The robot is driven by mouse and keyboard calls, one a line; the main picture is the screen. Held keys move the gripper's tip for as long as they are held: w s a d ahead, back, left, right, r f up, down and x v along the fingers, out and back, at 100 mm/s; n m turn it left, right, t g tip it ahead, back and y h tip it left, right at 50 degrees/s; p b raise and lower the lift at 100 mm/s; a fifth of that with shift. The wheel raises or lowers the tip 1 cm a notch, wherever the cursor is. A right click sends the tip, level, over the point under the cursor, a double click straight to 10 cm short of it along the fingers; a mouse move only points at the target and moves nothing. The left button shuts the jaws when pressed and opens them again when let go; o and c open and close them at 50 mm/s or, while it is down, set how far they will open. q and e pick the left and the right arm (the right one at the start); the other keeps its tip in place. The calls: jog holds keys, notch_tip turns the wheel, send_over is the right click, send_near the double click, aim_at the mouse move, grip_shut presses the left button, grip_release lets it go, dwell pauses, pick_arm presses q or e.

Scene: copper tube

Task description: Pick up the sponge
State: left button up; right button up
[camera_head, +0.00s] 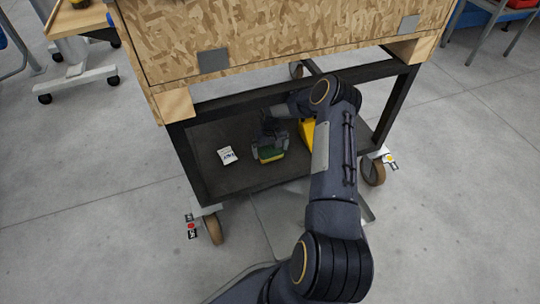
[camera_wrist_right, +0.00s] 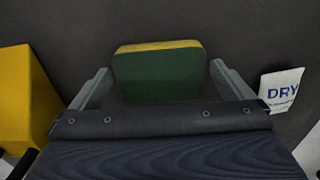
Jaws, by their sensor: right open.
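The sponge (camera_head: 270,154) is a block with a dark green face and a yellow layer. It lies on the dark lower shelf (camera_head: 216,187) of the wheeled cart. My right gripper (camera_head: 272,141) reaches in over the shelf, right at the sponge. In the right wrist view the sponge (camera_wrist_right: 158,72) sits between the two grey fingers of my right gripper (camera_wrist_right: 157,85). The fingers are open, with a gap visible on each side of the sponge. The sponge's lower edge is hidden by the gripper body. My left gripper is not in view.
A white packet marked DRY (camera_head: 227,155) lies left of the sponge; it also shows in the wrist view (camera_wrist_right: 281,90). A yellow object (camera_head: 307,133) stands on the sponge's other side, partly behind my arm. The wooden crate (camera_head: 280,40) overhangs the shelf. Black frame posts (camera_head: 187,165) bound the opening.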

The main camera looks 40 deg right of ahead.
aim_at(271, 151)
jog(key=c, duration=0.9)
jog(key=shift+o, duration=0.2)
jog(key=shift+r, duration=0.1)
jog(key=shift+r+p, duration=0.25)
jog(key=shift+p, duration=0.1)
notch_tip(271, 151, up, 2)
jog(key=shift+r+p, duration=0.2)
jog(key=shift+p, duration=0.55)
jog(key=s+a+r+p, duration=0.4)
jog(key=s+r, duration=0.6)
jog(key=s, duration=0.3)
jog(key=shift+s+p, duration=0.2)
jog(key=shift+p, duration=0.6)
